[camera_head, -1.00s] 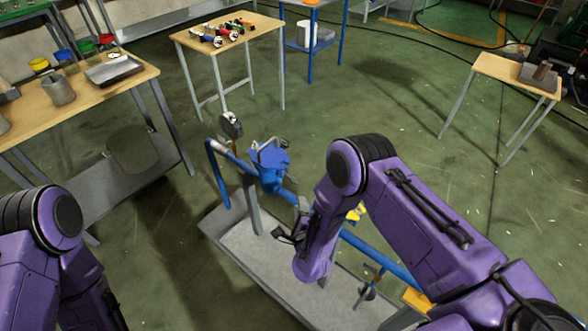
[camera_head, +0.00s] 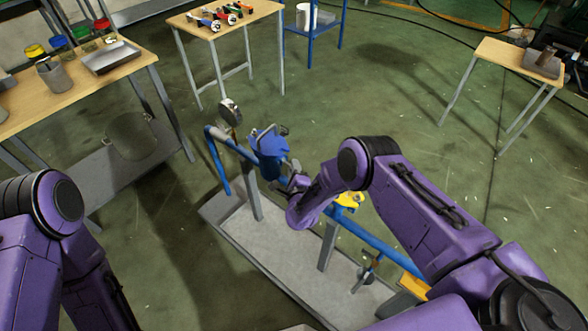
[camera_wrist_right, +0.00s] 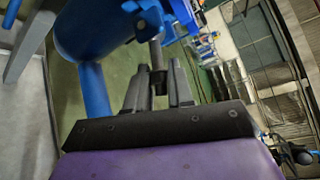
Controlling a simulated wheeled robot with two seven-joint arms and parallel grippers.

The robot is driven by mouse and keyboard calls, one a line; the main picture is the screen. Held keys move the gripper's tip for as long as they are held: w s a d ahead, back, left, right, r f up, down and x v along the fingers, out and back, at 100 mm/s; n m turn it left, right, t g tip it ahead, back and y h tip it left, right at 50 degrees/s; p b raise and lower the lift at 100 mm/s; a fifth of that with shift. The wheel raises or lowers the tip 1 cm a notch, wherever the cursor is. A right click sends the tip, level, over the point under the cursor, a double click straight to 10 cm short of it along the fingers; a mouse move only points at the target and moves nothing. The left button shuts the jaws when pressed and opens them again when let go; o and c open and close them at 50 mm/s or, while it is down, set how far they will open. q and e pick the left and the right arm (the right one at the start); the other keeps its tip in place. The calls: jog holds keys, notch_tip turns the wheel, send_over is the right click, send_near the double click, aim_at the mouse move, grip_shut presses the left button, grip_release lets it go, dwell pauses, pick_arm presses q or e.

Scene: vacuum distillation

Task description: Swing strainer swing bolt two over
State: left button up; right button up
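The blue strainer (camera_head: 270,165) sits on the blue pipe line in the head view, its lid and bolts at the top. In the right wrist view its blue body (camera_wrist_right: 95,30) fills the upper left. A grey swing bolt (camera_wrist_right: 156,55) with a nut hangs beside the body. My right gripper (camera_wrist_right: 158,85) has its two fingers apart, one on each side of this bolt; whether they touch it is hard to tell. In the head view the right gripper (camera_head: 293,180) is close to the strainer's right side. My left gripper is out of view; only its arm shows at lower left.
The pipe line stands over a grey tray (camera_head: 235,235) with a gauge (camera_head: 230,112) at its far end and a yellow part (camera_head: 348,200) to the right. A bench (camera_head: 85,85) with jars is at left, a tool table (camera_head: 225,22) behind.

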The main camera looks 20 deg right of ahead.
jog(key=shift+r, duration=0.1)
grip_shut()
jog(key=shift+r+n+g+p, duration=0.45)
jog(key=shift+r+n+g, duration=0.2)
jog(key=shift+g, duration=0.35)
jog(key=shift+w+a+r+n+g+h+p, duration=0.15)
jog(key=shift+r+n+g+h, duration=0.1)
jog(key=shift+r+n+g, duration=0.45)
jog(key=shift+r+n+g+h+p, duration=0.2)
jog(key=shift+n+g, duration=0.25)
jog(key=shift+g, duration=0.45)
jog(key=o, duration=0.5)
grip_release()
jog(key=shift+o, duration=0.2)
